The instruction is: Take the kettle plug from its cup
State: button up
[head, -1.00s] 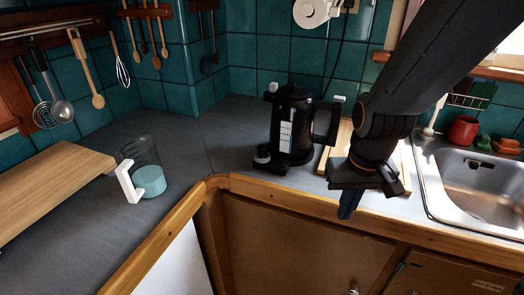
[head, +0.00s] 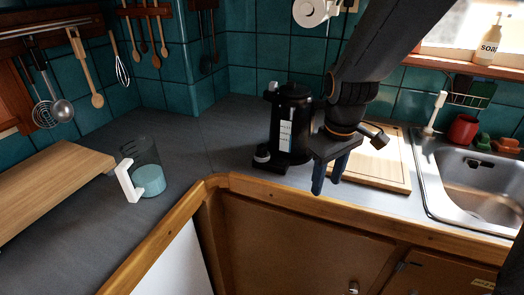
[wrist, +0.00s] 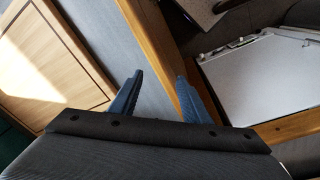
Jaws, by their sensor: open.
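A black kettle (head: 290,122) with a pale level window stands upright on the grey counter in the head view. A clear jug (head: 141,155) with a white handle and teal lower part stands farther left. My gripper (head: 328,183) is open, fingers pointing down, right of and in front of the kettle, near the counter's front edge. The wrist view shows its two blue fingers (wrist: 160,80) apart with nothing between them. My arm hides the kettle's right side.
A light wooden board (head: 375,165) lies right of the kettle, then the sink (head: 475,185). Another wooden board (head: 45,190) lies at left. The wooden counter edge (head: 300,192) runs below my gripper. Grey counter between jug and kettle is clear.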

jog(key=w+a+r+n, duration=0.4)
jog(key=w+a+n, duration=0.3)
jog(key=w+n, duration=0.4)
notch_tip(320, 180, up, 3)
jog(key=n+h, duration=0.1)
jog(key=n, duration=0.8)
send_over(262, 145)
jog(key=shift+s+d, duration=0.15)
jog(key=shift+s, duration=0.1)
notch_tip(262, 145, down, 2)
jog(key=shift+f+n+p, duration=0.1)
jog(key=shift+n+p, duration=0.2)
jog(key=f, duration=0.1)
jog(key=f+p, duration=0.1)
jog(key=f, duration=0.1)
jog(key=f+p, duration=0.1)
jog(key=shift+a+f, duration=0.25)
jog(key=shift+f, duration=0.15)
jog(key=shift+w+f+p, duration=0.15)
jog(key=shift+f+p, duration=0.15)
jog(key=shift+f, duration=0.1)
grip_shut()
